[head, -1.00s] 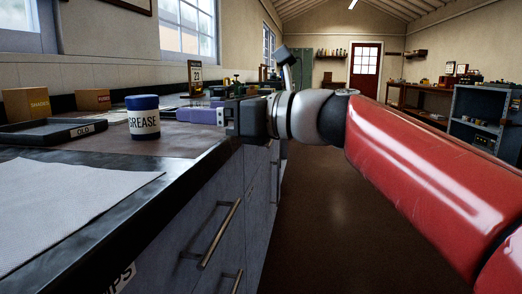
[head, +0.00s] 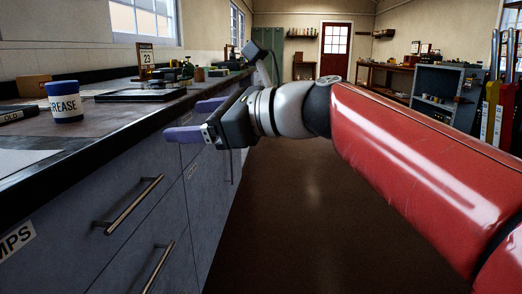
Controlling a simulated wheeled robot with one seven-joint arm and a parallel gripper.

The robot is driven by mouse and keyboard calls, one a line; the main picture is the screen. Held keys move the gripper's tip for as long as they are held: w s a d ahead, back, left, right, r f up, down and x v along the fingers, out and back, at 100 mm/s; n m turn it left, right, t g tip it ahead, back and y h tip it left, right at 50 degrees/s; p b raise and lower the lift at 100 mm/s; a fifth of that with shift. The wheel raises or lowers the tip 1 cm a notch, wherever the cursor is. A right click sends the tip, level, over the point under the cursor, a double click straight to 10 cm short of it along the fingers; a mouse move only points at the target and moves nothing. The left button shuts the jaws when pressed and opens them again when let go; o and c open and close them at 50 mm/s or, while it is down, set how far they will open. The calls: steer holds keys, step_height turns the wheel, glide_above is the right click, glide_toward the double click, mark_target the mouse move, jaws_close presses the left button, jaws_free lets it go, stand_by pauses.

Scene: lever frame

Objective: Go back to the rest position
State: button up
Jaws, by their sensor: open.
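My gripper (head: 188,120) is at the middle left of the head view, at the end of my red arm. Its two purple fingers stand apart and point left towards the workbench front. Nothing shows between them. The gripper is beside the bench's front edge, one finger overlapping the edge in the picture and the other lower, in front of the drawers. I cannot tell whether a finger touches the bench.
The workbench (head: 112,125) runs along the left, with drawers (head: 150,225) and bar handles. On it are a grease tin (head: 66,103), a dark tray (head: 140,95) and a calendar (head: 146,58). The floor (head: 310,215) is clear. Shelves (head: 446,95) stand at the right.

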steer(key=s+d+f+n+h+p, duration=0.2)
steer(key=s+d+f+n+h, duration=0.3)
steer(key=d+f, duration=0.3)
steer(key=s+d+f+n+h+p, duration=0.3)
steer(key=s+d+f+n+h, duration=0.2)
steer(key=d+f+n, duration=0.2)
steer(key=s+d+f+n+h+p, duration=0.2)
steer(key=s+d+f+n+h, duration=0.3)
steer(key=d+f, duration=0.4)
steer(key=shift+d+f+n+p, duration=0.2)
steer(key=shift+d+n+p, duration=0.1)
steer(key=shift+d+n, duration=0.5)
steer(key=shift+a, duration=0.15)
